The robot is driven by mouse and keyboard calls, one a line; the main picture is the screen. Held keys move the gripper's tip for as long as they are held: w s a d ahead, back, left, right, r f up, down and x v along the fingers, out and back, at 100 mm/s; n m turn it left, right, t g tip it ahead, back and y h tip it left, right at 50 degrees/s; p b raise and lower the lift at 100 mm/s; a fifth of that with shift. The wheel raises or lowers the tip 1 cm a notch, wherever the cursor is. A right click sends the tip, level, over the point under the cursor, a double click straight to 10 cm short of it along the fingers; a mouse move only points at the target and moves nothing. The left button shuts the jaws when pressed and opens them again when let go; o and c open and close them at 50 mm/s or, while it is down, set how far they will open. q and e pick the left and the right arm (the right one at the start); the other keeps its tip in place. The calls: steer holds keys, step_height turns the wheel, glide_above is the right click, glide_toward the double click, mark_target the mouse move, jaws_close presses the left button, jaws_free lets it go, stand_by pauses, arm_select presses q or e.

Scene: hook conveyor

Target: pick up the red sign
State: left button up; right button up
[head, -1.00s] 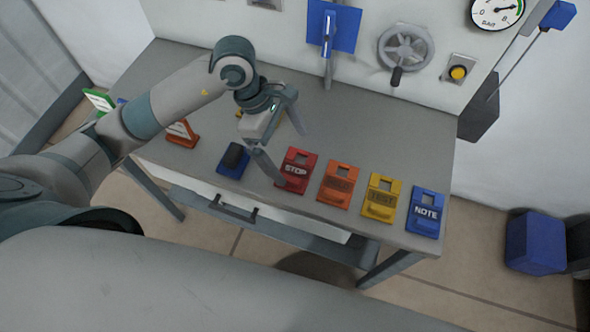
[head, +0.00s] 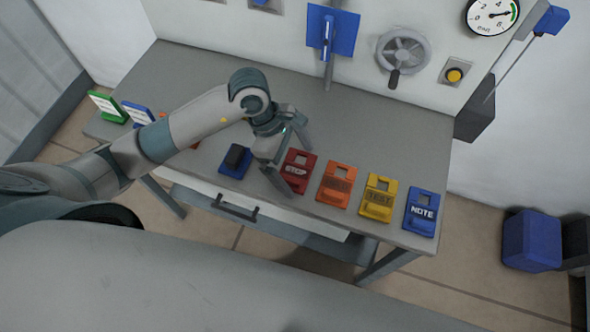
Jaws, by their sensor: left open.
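The left part of the sign is partly hidden by the gripper. My right gripper is not in view.
A blue holder with a dark block (head: 236,160) is close on the left. Green (head: 107,106) and blue-white signs stand at the far left. The table's back middle is clear.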

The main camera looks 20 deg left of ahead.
mark_target(298, 172)
arm_select(q)
steer(key=shift+c, duration=0.6)
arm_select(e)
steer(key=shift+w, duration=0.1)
arm_select(q)
steer(key=c, duration=0.8)
steer(key=shift+r, duration=0.2)
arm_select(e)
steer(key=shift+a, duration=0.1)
